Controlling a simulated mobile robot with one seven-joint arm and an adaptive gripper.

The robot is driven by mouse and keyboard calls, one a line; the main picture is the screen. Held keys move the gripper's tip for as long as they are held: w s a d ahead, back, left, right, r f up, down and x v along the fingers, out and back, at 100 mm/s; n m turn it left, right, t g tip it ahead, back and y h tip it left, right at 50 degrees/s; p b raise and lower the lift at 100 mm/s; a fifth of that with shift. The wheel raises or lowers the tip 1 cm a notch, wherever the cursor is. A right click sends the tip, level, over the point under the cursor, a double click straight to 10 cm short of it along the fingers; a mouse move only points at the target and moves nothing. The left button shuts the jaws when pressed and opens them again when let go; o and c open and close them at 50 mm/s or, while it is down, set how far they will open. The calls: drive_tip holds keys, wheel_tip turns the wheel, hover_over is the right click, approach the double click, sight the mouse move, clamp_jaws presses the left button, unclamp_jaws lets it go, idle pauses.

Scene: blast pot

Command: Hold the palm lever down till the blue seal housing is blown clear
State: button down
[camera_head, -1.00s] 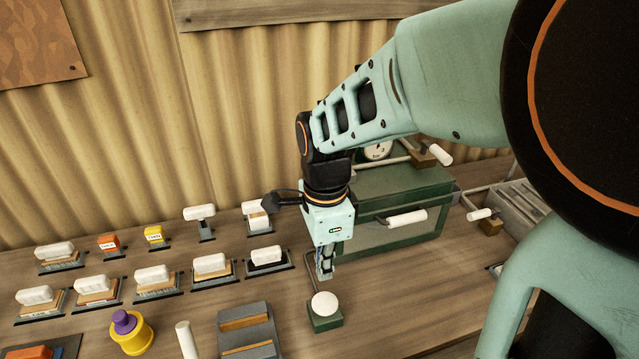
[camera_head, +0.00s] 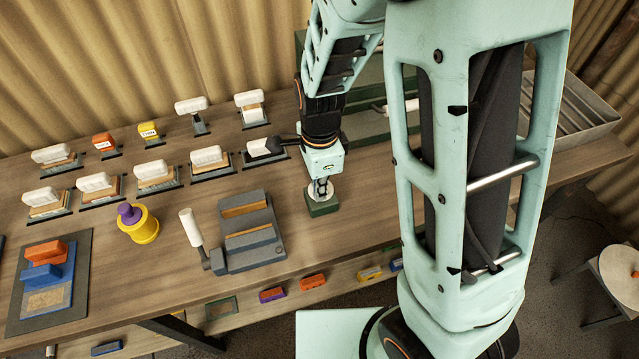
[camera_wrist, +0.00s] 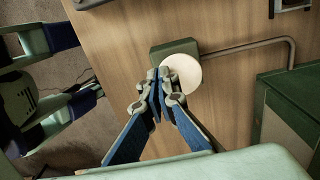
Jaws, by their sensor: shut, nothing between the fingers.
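A white round pad (camera_wrist: 184,74) sits on a small green block (camera_head: 322,207), with a bent pipe (camera_wrist: 265,45) running from it. I take this pad as the palm lever. My gripper (camera_head: 321,188) is shut and empty, pointing down over the pad. In the wrist view its fingertips (camera_wrist: 158,80) overlap the pad's edge; I cannot tell whether they touch it. A green cabinet (camera_wrist: 285,135) stands beside the block. A blue block (camera_head: 60,274) with an orange part lies on a mat at the far left; I cannot tell whether it is the seal housing.
A grey fixture (camera_head: 252,236) with a white-handled lever (camera_head: 191,228) stands left of the green block. A yellow pot (camera_head: 139,226) with a purple knob and several white-topped stamps fill the left. A slatted metal tray (camera_head: 575,110) is at right. My arm covers much of the cabinet.

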drive_tip(key=shift+f+b, duration=0.6)
drive_tip(key=shift+f, duration=0.4)
drive_tip(key=shift+s, duration=0.1)
idle(2.9)
drive_tip(key=shift+d+r+p, duration=0.1)
drive_tip(key=shift+r+p, duration=0.4)
drive_tip(key=shift+r, duration=0.05)
wheel_tip(320, 180, up, 13)
drive_tip(key=p, duration=0.2)
idle(0.3)
